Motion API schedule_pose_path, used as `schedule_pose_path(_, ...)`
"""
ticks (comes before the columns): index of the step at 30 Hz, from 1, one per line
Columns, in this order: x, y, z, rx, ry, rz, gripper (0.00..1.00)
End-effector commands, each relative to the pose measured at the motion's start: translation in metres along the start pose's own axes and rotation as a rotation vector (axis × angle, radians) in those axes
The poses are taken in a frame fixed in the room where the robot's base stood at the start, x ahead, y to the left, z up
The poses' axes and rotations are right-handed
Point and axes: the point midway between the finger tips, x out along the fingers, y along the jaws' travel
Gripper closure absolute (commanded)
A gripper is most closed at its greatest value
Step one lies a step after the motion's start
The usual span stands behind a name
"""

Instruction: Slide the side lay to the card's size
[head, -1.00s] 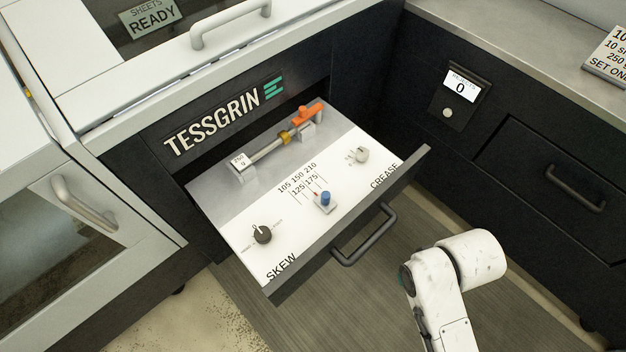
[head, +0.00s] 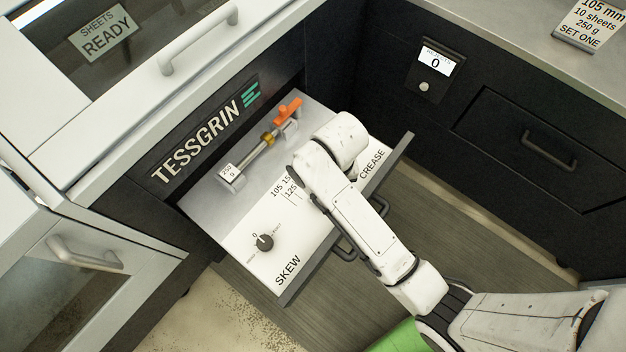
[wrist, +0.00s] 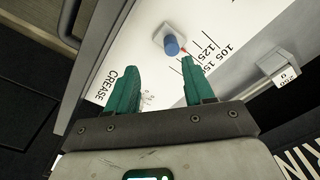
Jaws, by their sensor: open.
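The card (head: 590,24) at the top right of the head view reads 105 mm, 10 sheets, 250 g, SET ONE. The side lay's blue knob (wrist: 172,45) stands on a small pale slider with a red pointer beside the scale (wrist: 207,57) in the wrist view. I cannot tell exactly which mark the pointer meets. My gripper (wrist: 159,72) is open and empty, its two green fingers apart over the panel. The blue knob lies just beyond the fingertips, not between them. In the head view my arm hides the side lay, my fingers and part of the scale.
The open drawer (head: 232,232) carries a black skew knob (head: 264,242) and a bar with an orange handle (head: 289,108) and a 250 g block (head: 231,177). The drawer handle (head: 346,250) is partly behind my arm. A counter (head: 500,38) stands at right.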

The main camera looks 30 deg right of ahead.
Motion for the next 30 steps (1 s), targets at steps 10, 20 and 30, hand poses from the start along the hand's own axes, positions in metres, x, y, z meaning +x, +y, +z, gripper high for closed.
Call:
schedule_pose_path(10, 0.015, -0.015, -0.005, 0.062, -0.037, 0.025, 0.48)
schedule_pose_path(20, 0.072, -0.014, -0.003, 0.06, -0.036, 0.024, 0.48)
schedule_pose_path(30, 0.107, -0.013, -0.002, 0.06, -0.035, 0.023, 0.48)
